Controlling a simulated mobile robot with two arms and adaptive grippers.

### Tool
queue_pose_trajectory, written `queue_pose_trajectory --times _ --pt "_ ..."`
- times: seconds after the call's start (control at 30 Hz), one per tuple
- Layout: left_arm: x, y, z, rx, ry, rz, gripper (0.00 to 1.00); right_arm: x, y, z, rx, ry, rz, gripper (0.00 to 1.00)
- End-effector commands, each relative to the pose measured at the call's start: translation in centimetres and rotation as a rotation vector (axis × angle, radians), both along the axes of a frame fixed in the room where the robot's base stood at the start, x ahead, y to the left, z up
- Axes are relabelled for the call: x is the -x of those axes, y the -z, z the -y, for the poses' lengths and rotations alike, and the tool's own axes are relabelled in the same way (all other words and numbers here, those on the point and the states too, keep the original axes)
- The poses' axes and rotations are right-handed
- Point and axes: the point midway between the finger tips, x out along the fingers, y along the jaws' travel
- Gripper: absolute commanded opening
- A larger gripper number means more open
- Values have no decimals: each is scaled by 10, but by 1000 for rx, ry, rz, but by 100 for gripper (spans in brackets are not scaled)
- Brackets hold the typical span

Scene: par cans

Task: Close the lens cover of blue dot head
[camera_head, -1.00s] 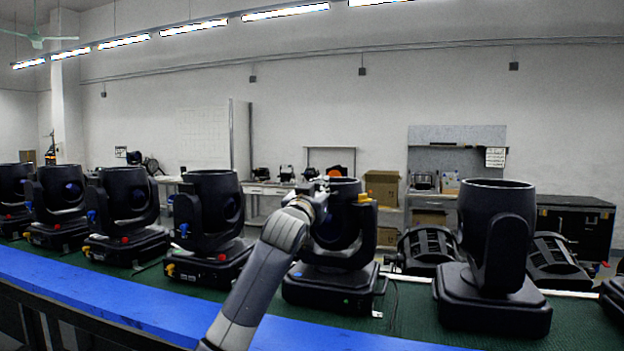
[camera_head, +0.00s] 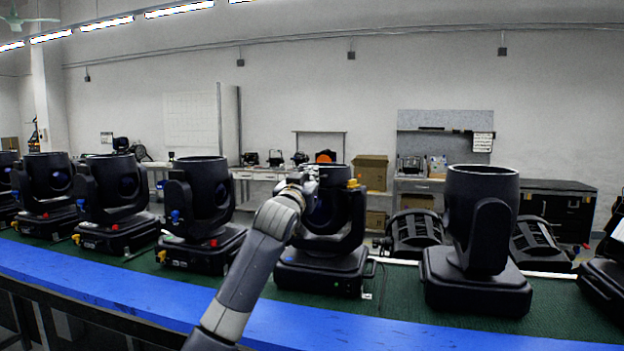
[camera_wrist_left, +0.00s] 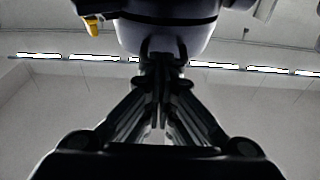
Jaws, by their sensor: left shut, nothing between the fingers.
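A black moving head (camera_head: 340,222) stands on the green bench top, partly hidden behind my left arm. A yellow knob (camera_head: 352,183) shows at its upper right side. My left gripper (camera_head: 312,178) is at the head's upper left front. In the left wrist view the gripper (camera_wrist_left: 160,118) is shut and empty, its tips just below a dark rounded part of the head (camera_wrist_left: 165,38); I cannot tell whether they touch. My right gripper is out of view.
Several similar heads stand in a row to the left, the nearest (camera_head: 205,205) with a blue knob. Another head (camera_head: 480,225) stands to the right, and one is cut off at the right edge (camera_head: 604,265). A blue strip (camera_head: 120,300) runs along the bench's front edge.

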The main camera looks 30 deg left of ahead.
Motion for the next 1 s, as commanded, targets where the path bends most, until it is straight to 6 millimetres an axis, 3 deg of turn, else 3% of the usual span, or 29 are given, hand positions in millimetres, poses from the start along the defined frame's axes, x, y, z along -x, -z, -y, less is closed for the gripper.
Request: queue_pose_trajectory --times 0.03,0.2,0.27,0.5,0.77,1.0 --pt "-1 -14 -1 2 0 2 0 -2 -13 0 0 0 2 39" --pt "-4 -35 -3 2 0 -1 0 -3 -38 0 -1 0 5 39" --pt "4 -9 0 -1 3 -5 0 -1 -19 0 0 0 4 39" --pt "36 26 10 -2 3 -3 0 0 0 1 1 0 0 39" --pt "57 46 16 0 1 -1 0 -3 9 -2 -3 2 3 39" --pt "61 48 17 0 1 -1 0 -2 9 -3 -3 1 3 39"
